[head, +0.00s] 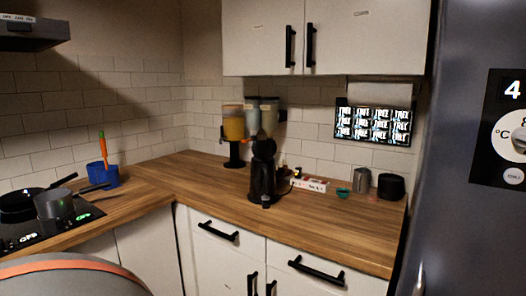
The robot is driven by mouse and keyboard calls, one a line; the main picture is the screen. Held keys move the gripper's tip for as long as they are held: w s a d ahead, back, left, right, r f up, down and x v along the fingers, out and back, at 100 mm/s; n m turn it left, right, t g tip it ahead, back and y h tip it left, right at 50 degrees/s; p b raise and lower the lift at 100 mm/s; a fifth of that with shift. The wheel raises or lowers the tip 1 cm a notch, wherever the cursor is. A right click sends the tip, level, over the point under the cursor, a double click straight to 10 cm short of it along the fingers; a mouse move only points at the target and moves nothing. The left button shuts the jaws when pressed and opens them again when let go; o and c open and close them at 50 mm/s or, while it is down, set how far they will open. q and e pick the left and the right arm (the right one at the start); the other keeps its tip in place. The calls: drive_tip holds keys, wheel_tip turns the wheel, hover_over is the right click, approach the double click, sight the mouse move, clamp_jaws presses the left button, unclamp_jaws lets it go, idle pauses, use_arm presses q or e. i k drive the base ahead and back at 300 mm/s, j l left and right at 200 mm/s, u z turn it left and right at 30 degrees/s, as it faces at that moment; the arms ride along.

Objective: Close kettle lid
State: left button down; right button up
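I cannot clearly pick out a kettle or its lid. A tall black appliance (262,175) stands upright on the wooden counter near the middle; I cannot tell whether it is a kettle or a coffee machine. A small grey metal canister (361,180) stands farther right. A grey pot with a handle (54,204) is on the stove at the left. Neither of my grippers is in view.
The wooden counter (215,190) is mostly clear in front and at the corner. A dispenser (234,125), a black round container (391,187) and a teal bowl (342,193) stand on it. A blue utensil holder (103,175) is at left. A dark fridge (455,200) bounds the right.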

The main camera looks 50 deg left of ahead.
sight(263, 150)
drive_tip(key=u, duration=1.5)
drive_tip(key=i+j, duration=0.5)
drive_tip(key=j, duration=0.2)
drive_tip(key=i+j+z, duration=0.3)
drive_tip(key=j+z, duration=0.25)
drive_tip(key=j, duration=0.2)
drive_tip(key=i, duration=0.05)
